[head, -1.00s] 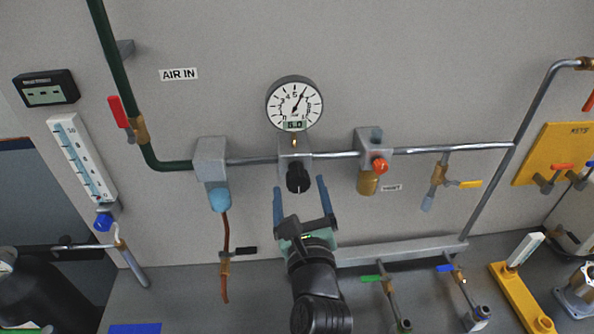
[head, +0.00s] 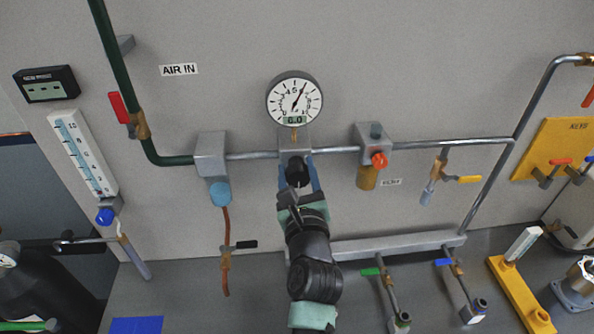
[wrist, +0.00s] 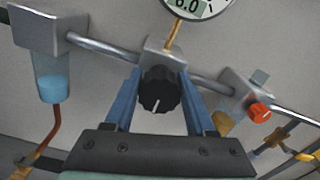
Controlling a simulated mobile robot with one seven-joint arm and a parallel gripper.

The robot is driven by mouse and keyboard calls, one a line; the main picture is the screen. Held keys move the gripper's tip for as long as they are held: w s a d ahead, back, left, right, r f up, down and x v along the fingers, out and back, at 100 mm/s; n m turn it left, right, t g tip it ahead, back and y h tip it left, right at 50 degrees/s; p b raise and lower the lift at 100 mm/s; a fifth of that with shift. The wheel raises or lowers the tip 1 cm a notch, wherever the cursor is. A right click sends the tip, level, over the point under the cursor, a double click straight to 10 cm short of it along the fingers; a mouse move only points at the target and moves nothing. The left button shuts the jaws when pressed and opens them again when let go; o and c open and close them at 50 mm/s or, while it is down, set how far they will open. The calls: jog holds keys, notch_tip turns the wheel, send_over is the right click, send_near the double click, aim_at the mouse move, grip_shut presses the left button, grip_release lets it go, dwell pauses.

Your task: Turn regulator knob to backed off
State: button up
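The black regulator knob (head: 297,171) sits on the grey regulator block (head: 295,141), below the round gauge (head: 294,100). In the wrist view the knob (wrist: 160,91) faces me, with a pale pointer mark low on its face. My gripper (head: 298,176) is at the knob from below, its two blue fingers on either side of it. In the wrist view the gripper (wrist: 159,92) straddles the knob, with little or no gap at its sides. I cannot tell whether the fingers touch it. The gauge display seems to read 6.0. In the head view my wrist partly covers the knob's lower side.
A filter with a blue bowl (head: 220,193) hangs left on the same pipe. A block with an orange-red knob (head: 379,160) and brass bowl (head: 367,178) is close on the right. A grey rail (head: 390,246) and several valves lie below.

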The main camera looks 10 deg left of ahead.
grip_shut()
